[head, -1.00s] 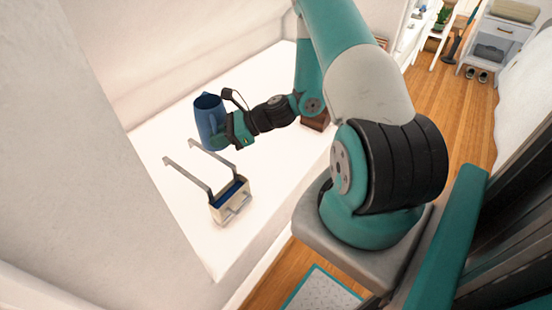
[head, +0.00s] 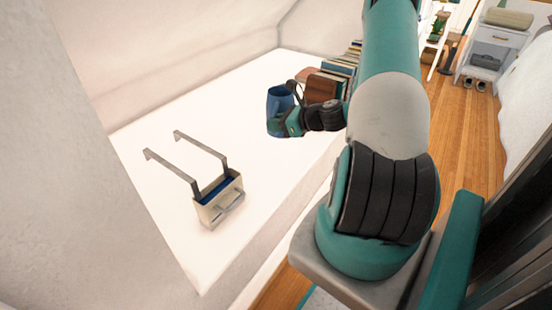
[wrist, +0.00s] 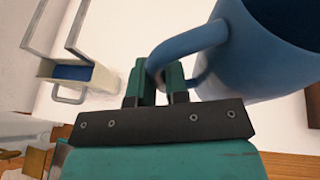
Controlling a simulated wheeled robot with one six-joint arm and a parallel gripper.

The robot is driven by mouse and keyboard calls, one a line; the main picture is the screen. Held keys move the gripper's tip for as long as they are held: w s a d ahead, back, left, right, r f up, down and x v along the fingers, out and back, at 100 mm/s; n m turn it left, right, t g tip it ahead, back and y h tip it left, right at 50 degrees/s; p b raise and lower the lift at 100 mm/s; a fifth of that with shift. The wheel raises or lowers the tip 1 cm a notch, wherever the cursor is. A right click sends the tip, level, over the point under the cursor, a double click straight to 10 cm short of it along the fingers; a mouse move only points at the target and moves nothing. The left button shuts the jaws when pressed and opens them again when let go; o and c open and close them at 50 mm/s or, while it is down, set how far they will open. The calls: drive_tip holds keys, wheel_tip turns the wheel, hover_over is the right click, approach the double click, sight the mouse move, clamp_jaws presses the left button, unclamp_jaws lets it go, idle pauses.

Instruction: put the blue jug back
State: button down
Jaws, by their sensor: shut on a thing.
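The blue jug (head: 279,103) is held by my gripper (head: 284,124) above or at the white ledge; the head view does not settle whether its base touches. In the wrist view the jug (wrist: 262,50) fills the upper right, its open mouth partly in view. My gripper (wrist: 160,84) is shut on the jug's handle there. The jug's lower part is partly hidden by the gripper in the head view.
A cream box with long grey hooked arms and blue inside (head: 221,202) sits on the white ledge (head: 170,220), left of the jug. A brown box (head: 320,90) and a row of books (head: 343,66) stand behind my gripper. The ledge's middle is clear.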

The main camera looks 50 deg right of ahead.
wheel_tip(320, 180, down, 12)
drive_tip(key=b, duration=0.2)
drive_tip(key=shift+r+b, duration=0.25)
drive_tip(key=shift+b, duration=0.05)
drive_tip(key=shift+f, duration=0.15)
drive_tip(key=c, duration=1.1)
unclamp_jaws()
